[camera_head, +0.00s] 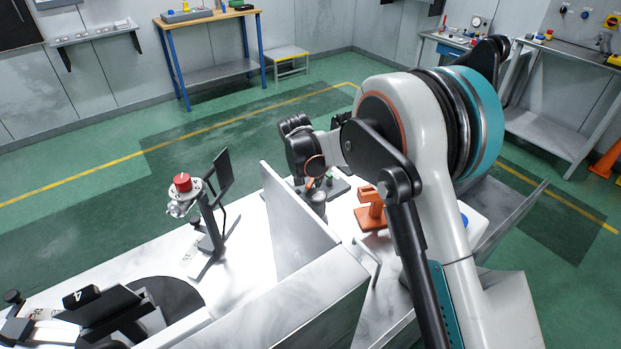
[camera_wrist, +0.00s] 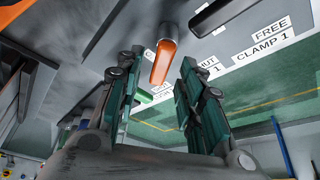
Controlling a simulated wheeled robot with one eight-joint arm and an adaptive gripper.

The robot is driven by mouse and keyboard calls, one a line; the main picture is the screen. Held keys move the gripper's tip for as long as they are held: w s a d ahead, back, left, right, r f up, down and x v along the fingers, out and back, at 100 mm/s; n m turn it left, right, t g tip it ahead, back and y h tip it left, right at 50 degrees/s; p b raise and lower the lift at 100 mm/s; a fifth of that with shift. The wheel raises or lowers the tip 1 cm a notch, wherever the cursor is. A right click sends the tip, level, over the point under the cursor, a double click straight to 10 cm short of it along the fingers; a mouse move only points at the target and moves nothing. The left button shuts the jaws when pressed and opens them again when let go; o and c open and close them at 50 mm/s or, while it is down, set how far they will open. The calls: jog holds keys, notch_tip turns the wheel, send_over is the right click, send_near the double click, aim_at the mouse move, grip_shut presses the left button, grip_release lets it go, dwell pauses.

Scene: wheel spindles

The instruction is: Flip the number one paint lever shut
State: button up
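An orange lever (camera_wrist: 163,60) hangs from a grey round pivot in the wrist view. A label (camera_wrist: 209,68) behind it reads "...UT 1", partly hidden by my right finger, so I take it for the number one paint lever. My gripper (camera_wrist: 160,72) is open. Its two green-padded fingers stand on either side of the lever, with visible gaps and no clear contact. In the head view my arm reaches over the white bench, and my gripper's fingers and the lever cannot be made out clearly there.
A black handle (camera_wrist: 222,14) sits close to the right of the lever, beside the "FREE CLAMP 1" label (camera_wrist: 262,46). In the head view a white upright panel (camera_head: 295,225) divides the bench. An orange stand (camera_head: 371,212) and a red-topped post fixture (camera_head: 183,183) also stand there.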

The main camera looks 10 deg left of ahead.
grip_shut()
jog(key=shift+n, duration=0.4)
jog(key=n+y, duration=0.1)
jog(key=n, duration=0.1)
jog(key=a+n+y, duration=0.1)
jog(key=n, duration=0.4)
jog(key=n+g+y, duration=0.1)
jog(key=n, duration=0.1)
jog(key=n+y, duration=0.1)
jog(key=shift+s+a+n, duration=0.25)
jog(key=shift+a+n, duration=0.1)
jog(key=shift+n, duration=0.05)
jog(key=shift+g, duration=0.3)
grip_release()
